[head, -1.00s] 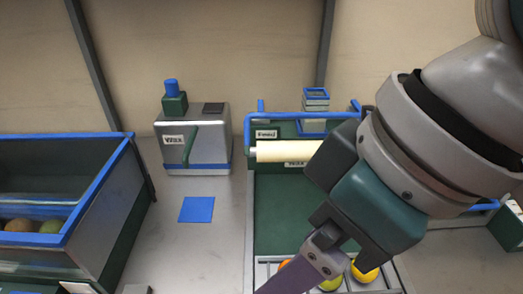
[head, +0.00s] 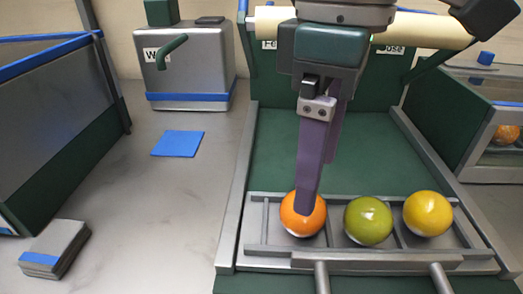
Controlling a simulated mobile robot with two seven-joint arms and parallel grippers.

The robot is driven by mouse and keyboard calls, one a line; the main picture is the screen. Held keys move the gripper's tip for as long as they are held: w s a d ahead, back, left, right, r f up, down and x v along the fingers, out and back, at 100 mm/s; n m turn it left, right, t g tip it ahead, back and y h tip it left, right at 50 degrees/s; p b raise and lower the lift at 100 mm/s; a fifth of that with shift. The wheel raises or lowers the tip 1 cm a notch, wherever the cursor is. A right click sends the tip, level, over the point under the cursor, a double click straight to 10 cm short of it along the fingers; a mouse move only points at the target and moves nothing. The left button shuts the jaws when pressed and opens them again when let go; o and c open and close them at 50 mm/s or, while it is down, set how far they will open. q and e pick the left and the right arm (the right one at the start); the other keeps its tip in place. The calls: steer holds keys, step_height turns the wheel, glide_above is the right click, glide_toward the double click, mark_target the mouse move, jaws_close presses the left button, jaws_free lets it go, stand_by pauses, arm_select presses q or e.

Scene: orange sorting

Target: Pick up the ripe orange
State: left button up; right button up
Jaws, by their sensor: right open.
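The orange-coloured fruit (head: 291,217) sits in the left slot of the grey rack (head: 290,262) at the front of the green tray (head: 400,155). My right gripper (head: 308,200) points down in front of and over this fruit, with its purple fingers covering part of it. The fingers are open, one mostly behind the other. I cannot tell whether they touch the fruit. A green fruit (head: 368,220) sits in the middle slot and a yellow fruit (head: 428,213) in the right slot. My left gripper is not in view.
A grey machine (head: 190,75) with a green lever stands at the back left. A blue square (head: 178,144) lies on the bare table. Another bin (head: 490,125) holding fruit stands right. A pale roller (head: 425,29) spans the back.

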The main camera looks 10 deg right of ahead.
mark_target(297, 225)
steer(key=f, duration=0.2)
steer(key=f+b, duration=0.1)
steer(key=f, duration=0.3)
steer(key=shift+w+a, duration=0.2)
steer(key=shift+w, duration=0.2)
steer(key=c, duration=1.2)
steer(key=shift+o, duration=0.2)
steer(key=shift+r, duration=0.1)
